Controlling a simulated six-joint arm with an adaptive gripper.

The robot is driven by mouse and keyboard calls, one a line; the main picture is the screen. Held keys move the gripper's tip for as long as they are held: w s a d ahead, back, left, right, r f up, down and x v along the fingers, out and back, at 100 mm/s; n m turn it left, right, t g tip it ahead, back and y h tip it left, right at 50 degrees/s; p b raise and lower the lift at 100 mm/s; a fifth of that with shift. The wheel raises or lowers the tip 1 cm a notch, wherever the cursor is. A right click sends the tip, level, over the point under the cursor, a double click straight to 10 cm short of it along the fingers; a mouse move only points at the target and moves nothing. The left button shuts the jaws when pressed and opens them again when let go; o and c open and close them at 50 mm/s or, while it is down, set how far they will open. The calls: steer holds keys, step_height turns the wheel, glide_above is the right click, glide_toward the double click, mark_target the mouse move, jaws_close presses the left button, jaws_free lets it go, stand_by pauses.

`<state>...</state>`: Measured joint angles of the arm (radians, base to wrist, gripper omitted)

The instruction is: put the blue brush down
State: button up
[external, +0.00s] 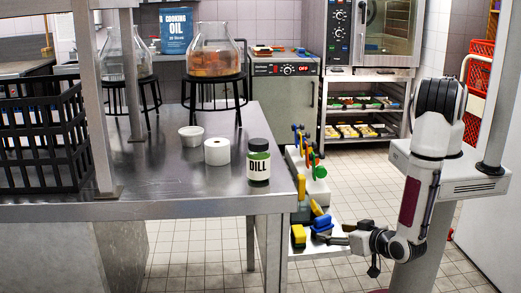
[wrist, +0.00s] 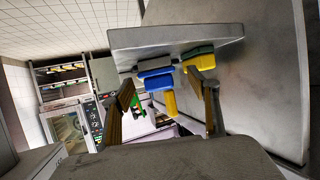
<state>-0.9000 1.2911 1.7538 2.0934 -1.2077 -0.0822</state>
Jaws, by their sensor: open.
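The blue brush (external: 322,224) rests on a low white shelf (external: 330,247) beside the steel table, and it also shows in the wrist view (wrist: 158,79). My gripper (external: 338,234) is just right of it in the external view. In the wrist view my gripper (wrist: 166,105) has its two fingers wide apart, with the blue brush in the gap between and beyond them. I see no finger touching it. A yellow piece (wrist: 170,104) lies against the blue brush; whether it belongs to it I cannot tell.
A yellow brush (external: 298,236) with a dark part stands close beside the blue one. Several coloured tools (external: 318,170) stand on a white rack behind. The steel table's edge (external: 230,207) and leg are to the left. A dill jar (external: 258,162) stands near its corner.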

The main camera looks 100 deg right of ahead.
mark_target(326, 228)
steer(key=shift+s+d, duration=0.2)
steer(key=shift+s, duration=0.1)
steer(key=shift+x, duration=1.3)
steer(key=shift+d, duration=0.1)
steer(key=shift+x, duration=2.55)
steer(key=shift+r, duration=0.1)
steer(key=c, duration=1)
steer(key=shift+r, duration=0.2)
